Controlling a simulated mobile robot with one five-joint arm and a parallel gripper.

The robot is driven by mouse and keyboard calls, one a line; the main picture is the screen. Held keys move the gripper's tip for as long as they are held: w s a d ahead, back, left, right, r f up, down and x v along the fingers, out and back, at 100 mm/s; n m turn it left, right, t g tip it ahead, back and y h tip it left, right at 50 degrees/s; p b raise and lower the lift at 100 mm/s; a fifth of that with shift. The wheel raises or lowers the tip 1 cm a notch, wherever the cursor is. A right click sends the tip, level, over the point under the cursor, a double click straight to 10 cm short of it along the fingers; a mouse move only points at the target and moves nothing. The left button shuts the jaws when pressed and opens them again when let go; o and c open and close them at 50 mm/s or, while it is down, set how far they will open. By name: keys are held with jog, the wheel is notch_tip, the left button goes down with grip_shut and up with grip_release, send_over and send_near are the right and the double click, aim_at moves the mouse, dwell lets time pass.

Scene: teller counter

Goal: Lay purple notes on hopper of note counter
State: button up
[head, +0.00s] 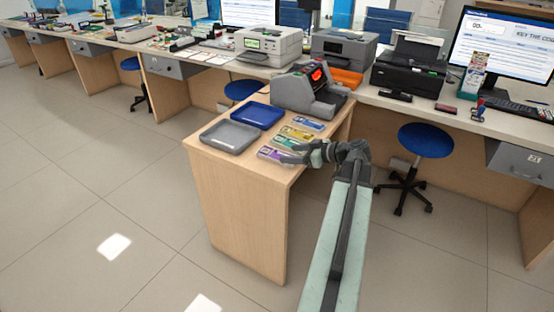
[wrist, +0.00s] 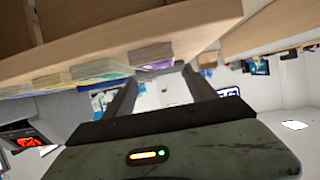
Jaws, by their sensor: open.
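A bundle of purple notes (head: 267,154) lies near the front edge of the wooden side table, at the near end of a row of note bundles. The note counter (head: 305,90), a grey machine with a red-lit display, stands at the table's far end; its hopper is not clearly distinguishable. My gripper (head: 287,153) is open at the notes' right side, its fingers close to them. In the tilted wrist view, the purple notes (wrist: 150,56) appear just beyond the open fingers (wrist: 162,74). Nothing shows between the fingers; contact cannot be told.
Green notes (head: 286,143), yellow notes (head: 297,133) and blue notes (head: 307,124) lie in line toward the counter. A grey tray (head: 228,137) and a blue tray (head: 257,115) sit left of them. A blue stool (head: 425,139) stands right of the table. The floor at left is clear.

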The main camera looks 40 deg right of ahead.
aim_at(277, 154)
jog(key=x, duration=0.2)
jog(key=b+x, duration=0.1)
jog(key=x, duration=0.1)
jog(key=b+x, duration=0.1)
jog(key=x, duration=0.1)
jog(key=shift+d+f, duration=0.2)
jog(key=shift+f, duration=0.05)
jog(key=shift+s, duration=0.1)
jog(key=c, duration=1.2)
jog(key=shift+r, duration=0.15)
notch_tip(277, 154, up, 23)
jog(key=p, duration=2.3)
jog(key=shift+r, duration=0.1)
